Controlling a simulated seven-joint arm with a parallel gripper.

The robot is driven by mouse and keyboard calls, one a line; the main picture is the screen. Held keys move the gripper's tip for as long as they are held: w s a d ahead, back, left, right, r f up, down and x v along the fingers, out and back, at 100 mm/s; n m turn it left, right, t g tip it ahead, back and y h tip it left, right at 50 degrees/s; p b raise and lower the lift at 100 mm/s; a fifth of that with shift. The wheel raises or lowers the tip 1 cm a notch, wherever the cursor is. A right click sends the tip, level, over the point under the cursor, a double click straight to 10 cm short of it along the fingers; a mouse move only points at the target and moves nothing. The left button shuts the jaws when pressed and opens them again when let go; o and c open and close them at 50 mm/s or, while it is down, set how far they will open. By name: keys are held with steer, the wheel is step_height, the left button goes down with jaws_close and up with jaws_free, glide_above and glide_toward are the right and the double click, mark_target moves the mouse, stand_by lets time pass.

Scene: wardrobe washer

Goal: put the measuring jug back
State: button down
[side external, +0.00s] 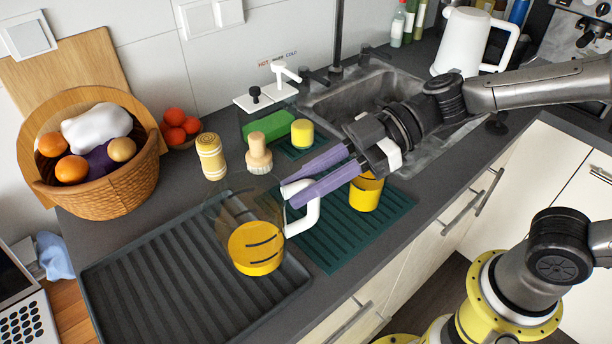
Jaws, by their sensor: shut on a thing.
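The measuring jug (256,248) is see-through, with a yellow lower part, dark marks and a white handle. My gripper (292,192), with long purple fingers, is shut on the white handle, reaching in from the right. The jug looks roughly upright over the right part of the dark ribbed drying tray (150,275). I cannot tell if its base touches the tray. The fingertips partly cover the top of the handle.
A green ribbed mat (340,240) with a yellow cup (366,192) lies under my gripper. A brush (258,152), a yellow-striped canister (211,157) and a green sponge (268,128) stand behind. The sink (360,85), white pitcher (468,42) and fruit basket (100,190) are around. The tray's left side is clear.

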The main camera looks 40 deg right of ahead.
mark_target(306, 219)
steer(key=shift+f, duration=3.95)
steer(key=shift+c, duration=1.8)
jaws_free()
steer(key=shift+s+d+r, duration=0.1)
steer(key=shift+d+r, duration=0.1)
steer(key=shift+d, duration=0.3)
steer(key=v, duration=1.2)
steer(key=shift+s+d, duration=0.2)
steer(key=shift+d, duration=0.1)
steer(key=shift+r, duration=0.15)
